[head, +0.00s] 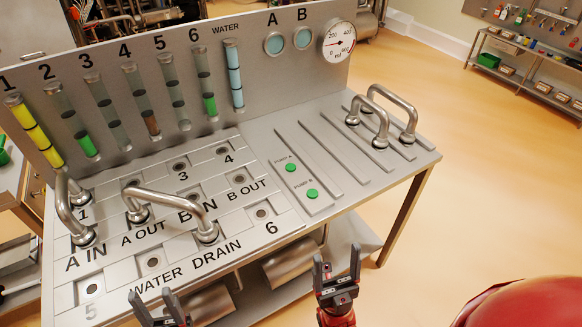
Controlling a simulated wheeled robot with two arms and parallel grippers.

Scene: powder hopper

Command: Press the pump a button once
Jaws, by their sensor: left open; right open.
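The green pump A button (291,167) sits on a grey strip of the bench top, under a small pump label. A second green button, pump B (312,193), sits just in front of it on the same strip. My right gripper (337,262) is open and empty, in front of the bench's front edge and nearer to me than both buttons. My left gripper (152,298) is open and empty at the bottom edge of the view, near the front of the labelled valve plates. Neither gripper touches a button.
Metal pipe handles (170,205) stand on the labelled plates at left, and more handles (381,112) at the right rear. An upright panel (180,60) carries numbered tubes and a gauge (339,41). A red rounded object (525,303) fills the bottom right corner.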

